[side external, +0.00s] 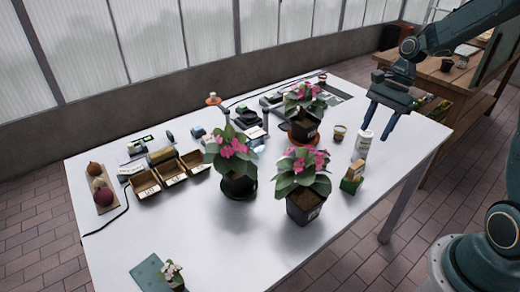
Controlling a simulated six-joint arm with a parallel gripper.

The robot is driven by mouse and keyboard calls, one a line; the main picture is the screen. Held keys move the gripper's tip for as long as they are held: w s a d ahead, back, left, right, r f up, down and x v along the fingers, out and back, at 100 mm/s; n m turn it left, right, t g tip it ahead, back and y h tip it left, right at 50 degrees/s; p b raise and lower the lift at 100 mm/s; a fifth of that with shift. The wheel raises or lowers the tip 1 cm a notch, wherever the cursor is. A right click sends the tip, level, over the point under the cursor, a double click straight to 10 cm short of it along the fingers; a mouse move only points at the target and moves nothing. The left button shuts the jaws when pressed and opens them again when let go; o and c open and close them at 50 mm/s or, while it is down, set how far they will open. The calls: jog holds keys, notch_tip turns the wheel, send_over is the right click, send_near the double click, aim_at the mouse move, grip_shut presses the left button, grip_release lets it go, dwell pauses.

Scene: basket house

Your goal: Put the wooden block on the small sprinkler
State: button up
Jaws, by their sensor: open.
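My gripper (379,121) is open and empty, with its two blue fingers pointing down above the right end of the white table. A small tan and green block-like item (352,177) stands near the table's right edge, below and left of my gripper; it may be the wooden block. A brown block-like piece (161,156) also lies at the open boxes on the left. A small item with an orange top (212,99) stands at the back edge; I cannot tell whether it is the small sprinkler. A white bottle (363,142) stands just below my gripper.
Potted pink-flowered plants (304,203) fill the middle and right of the white table (235,240). Open cardboard boxes (172,172) and a board with round items (102,189) are on the left. A green mat (148,277) and small plant (172,275) are in front. The front middle is clear.

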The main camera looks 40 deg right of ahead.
jog(key=s+a+r+n+t+h, duration=0.25)
jog(key=s+a+r+n, duration=0.35)
jog(key=a+r+n, duration=0.35)
jog(key=s+a+r+n+t+h, duration=0.2)
jog(key=s+a+r+n+t, duration=0.1)
jog(key=s+n, duration=0.5)
jog(key=shift+s+a+r, duration=0.5)
jog(key=shift+s+r, duration=0.15)
jog(key=shift+s, duration=0.95)
jog(key=shift+n, duration=0.25)
